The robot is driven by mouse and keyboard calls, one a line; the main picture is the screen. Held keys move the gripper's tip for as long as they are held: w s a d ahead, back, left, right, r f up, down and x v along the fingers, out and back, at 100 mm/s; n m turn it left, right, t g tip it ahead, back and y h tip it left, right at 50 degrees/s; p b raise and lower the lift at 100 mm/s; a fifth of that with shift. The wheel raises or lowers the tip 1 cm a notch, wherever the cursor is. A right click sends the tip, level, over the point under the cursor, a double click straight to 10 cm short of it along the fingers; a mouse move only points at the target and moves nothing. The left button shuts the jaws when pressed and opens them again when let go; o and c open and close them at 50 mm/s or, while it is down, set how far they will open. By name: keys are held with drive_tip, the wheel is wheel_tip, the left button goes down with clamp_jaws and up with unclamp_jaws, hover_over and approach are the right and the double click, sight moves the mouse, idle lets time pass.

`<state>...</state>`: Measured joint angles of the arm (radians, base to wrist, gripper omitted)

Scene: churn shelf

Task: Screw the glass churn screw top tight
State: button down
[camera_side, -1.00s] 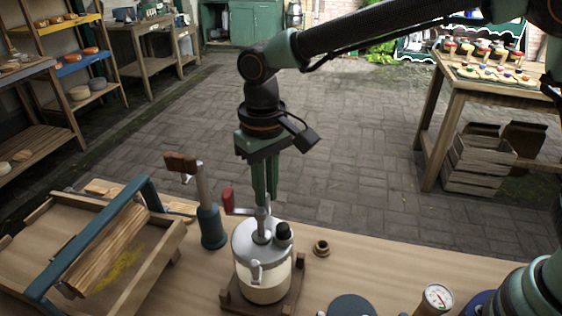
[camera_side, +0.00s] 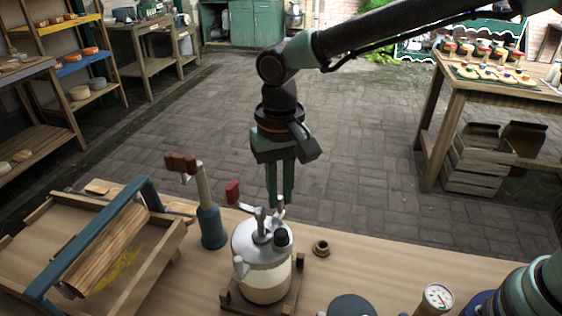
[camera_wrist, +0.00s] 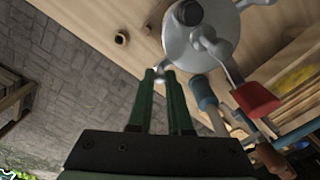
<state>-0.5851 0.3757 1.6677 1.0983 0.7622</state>
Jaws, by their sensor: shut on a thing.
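The glass churn (camera_side: 263,287) stands upright in a wooden cradle (camera_side: 290,303) on the bench, with pale contents. Its grey metal screw top (camera_side: 255,247) sits on the jar mouth. The top carries a black knob (camera_side: 282,238), a crank with a red handle (camera_side: 232,192) and a lug (camera_side: 240,268) at the front. My gripper (camera_side: 280,207) points down at the top's far edge, its fingers shut on another lug there. The wrist view shows the fingertips (camera_wrist: 160,73) at this lug, beside the screw top (camera_wrist: 190,48). The screw thread is hidden.
A teal tool with a wooden handle (camera_side: 210,222) and a wooden tray with a roller (camera_side: 150,285) stand left. A small brass ring (camera_side: 321,248) lies right of the churn. A dial gauge (camera_side: 436,298) and dark disc (camera_side: 351,306) are at front right.

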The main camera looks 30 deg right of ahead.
drive_tip(key=shift+r, duration=0.15)
idle(0.3)
drive_tip(key=c, duration=0.8)
unclamp_jaws()
drive_tip(key=shift+c, duration=0.2)
wheel_tip(320, 180, up, 12)
drive_tip(key=s+d+f+n+t, duration=0.1)
drive_tip(key=s+d, duration=0.3)
drive_tip(key=d, duration=0.8)
drive_tip(key=s+d+f+n+t, duration=0.1)
drive_tip(key=s+d+t, duration=0.3)
drive_tip(key=d, duration=0.8)
drive_tip(key=shift+f+t, duration=0.3)
drive_tip(key=shift+f, duration=0.6)
